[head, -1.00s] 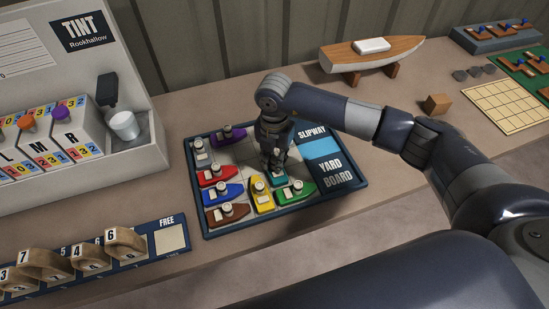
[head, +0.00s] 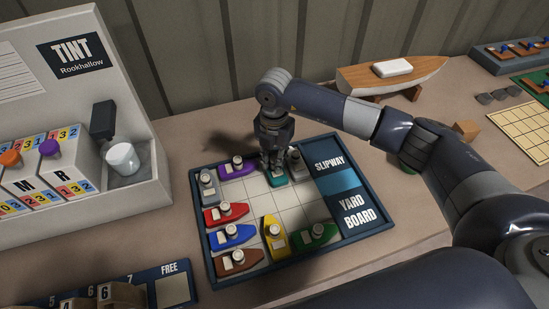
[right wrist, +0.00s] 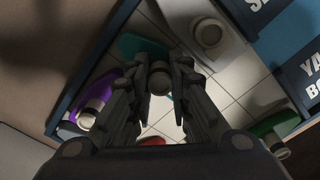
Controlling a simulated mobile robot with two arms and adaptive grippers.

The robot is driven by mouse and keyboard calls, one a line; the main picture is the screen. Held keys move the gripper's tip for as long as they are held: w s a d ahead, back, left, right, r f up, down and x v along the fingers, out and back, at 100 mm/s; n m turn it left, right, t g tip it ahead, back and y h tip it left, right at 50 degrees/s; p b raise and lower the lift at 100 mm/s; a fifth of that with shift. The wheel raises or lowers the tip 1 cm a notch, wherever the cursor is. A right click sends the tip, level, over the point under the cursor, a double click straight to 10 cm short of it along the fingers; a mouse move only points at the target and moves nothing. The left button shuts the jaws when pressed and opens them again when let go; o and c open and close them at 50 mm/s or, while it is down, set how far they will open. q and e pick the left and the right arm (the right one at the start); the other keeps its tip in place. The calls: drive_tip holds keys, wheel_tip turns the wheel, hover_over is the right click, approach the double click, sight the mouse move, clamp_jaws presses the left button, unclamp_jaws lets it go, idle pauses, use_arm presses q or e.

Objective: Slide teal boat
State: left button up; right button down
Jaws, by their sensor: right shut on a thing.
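The teal boat (head: 278,180) stands on the board (head: 346,238) near its far edge, left of the blue slipway strip. My right gripper (head: 273,165) is over it from above and shut on its round funnel. In the right wrist view the teal hull (right wrist: 140,45) shows beyond the fingertips (right wrist: 160,76), with the funnel between them. A pale grey boat (head: 296,163) lies close on its right. My left gripper is not in view.
Other boats stand on the board: a light grey one (head: 207,188), red (head: 225,214), blue (head: 232,236), brown (head: 238,261), yellow (head: 275,237) and green (head: 313,236). The middle squares are empty. A model hull (head: 392,74) stands behind the board.

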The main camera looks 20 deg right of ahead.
sight(273, 156)
drive_tip(key=c, duration=1.4)
unclamp_jaws()
drive_tip(key=shift+w+r, duration=0.25)
drive_tip(key=shift+w, duration=0.1)
drive_tip(key=shift+c, duration=0.2)
drive_tip(key=shift+f, duration=0.15)
drive_tip(key=shift+r, duration=0.5)
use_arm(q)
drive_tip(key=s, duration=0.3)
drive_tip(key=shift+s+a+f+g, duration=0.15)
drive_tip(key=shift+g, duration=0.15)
use_arm(e)
wheel_tip(273, 156, up, 11)
